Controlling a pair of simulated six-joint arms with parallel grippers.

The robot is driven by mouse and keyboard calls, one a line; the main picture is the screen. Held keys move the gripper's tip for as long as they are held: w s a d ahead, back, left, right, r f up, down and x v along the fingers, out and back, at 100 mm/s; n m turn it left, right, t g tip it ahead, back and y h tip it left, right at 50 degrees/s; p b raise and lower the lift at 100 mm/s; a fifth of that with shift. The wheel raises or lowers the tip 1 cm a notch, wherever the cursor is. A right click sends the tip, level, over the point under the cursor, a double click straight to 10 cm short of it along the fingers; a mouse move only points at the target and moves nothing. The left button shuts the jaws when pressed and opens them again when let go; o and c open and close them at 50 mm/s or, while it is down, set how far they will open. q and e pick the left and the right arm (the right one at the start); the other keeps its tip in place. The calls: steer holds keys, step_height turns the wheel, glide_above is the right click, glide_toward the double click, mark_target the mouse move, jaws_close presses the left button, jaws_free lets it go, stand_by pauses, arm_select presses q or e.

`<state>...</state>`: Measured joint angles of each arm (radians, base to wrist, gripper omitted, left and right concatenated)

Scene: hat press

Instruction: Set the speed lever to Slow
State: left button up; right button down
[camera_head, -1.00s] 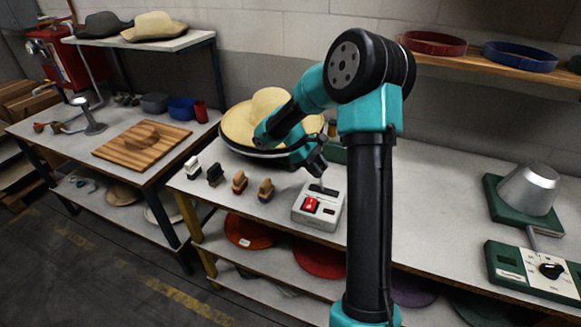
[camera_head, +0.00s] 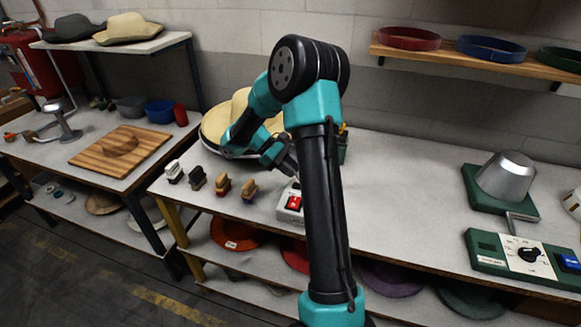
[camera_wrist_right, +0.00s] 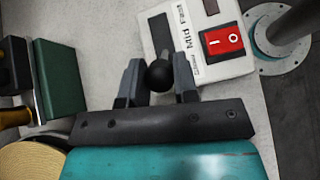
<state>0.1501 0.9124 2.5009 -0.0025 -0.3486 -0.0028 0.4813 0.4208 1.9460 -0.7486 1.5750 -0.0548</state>
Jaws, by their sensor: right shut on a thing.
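A pale control box (camera_head: 289,207) with a red switch sits on the middle table, partly hidden behind my right arm. In the right wrist view the box (camera_wrist_right: 236,67) shows printed speed labels, with Mid and Fast readable, beside the red rocker switch (camera_wrist_right: 222,41). The speed lever's black round knob (camera_wrist_right: 158,76) is between the fingers of my right gripper (camera_wrist_right: 158,80), which is shut on it. In the head view the right gripper (camera_head: 287,168) is just above the box. The lever's exact setting cannot be told. My left gripper is not in view.
Several small brushes (camera_head: 222,185) stand left of the box. A straw hat (camera_head: 215,125) lies behind my right arm. A metal hat form (camera_head: 506,177) on a green base and a green dial panel (camera_head: 526,255) are on the right. The tabletop between is clear.

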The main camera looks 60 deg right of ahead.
steer(key=c, duration=0.9)
jaws_free()
steer(key=shift+f, duration=0.1)
steer(key=shift+w, duration=0.1)
steer(key=v, duration=1.7)
steer(key=shift+w, duration=0.15)
